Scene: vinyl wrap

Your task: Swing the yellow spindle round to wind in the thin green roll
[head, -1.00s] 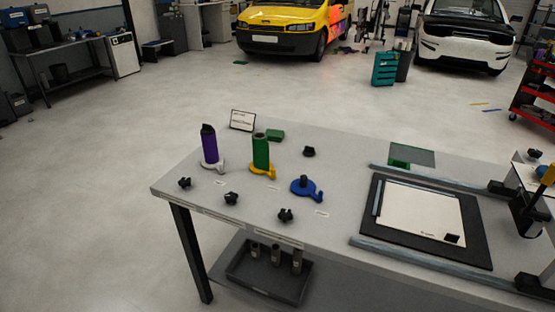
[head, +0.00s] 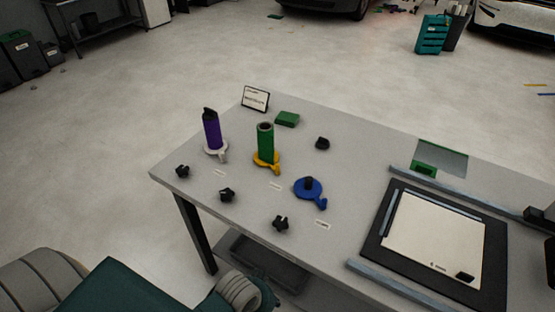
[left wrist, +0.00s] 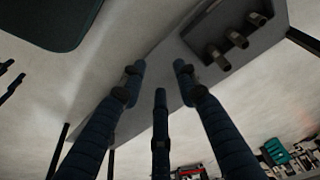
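The thin green roll (head: 265,143) stands upright on the yellow spindle (head: 266,163), a flat base with a short handle, near the middle of the table's left half. A purple roll (head: 211,131) stands on a white spindle (head: 215,152) to its left. A blue spindle (head: 309,190) to its right carries no roll. In the left wrist view my left gripper (left wrist: 160,75) has its fingers spread, with nothing between them; that view shows the table's underside and lower tray, not the roll. My right gripper is not seen.
Several black knobs (head: 280,223) stand on the grey table (head: 245,225). A small sign (head: 256,98) and a green block (head: 287,119) sit at the back edge. A framed board (head: 434,240) between grey rails fills the right side. Dark tray (head: 268,262) below.

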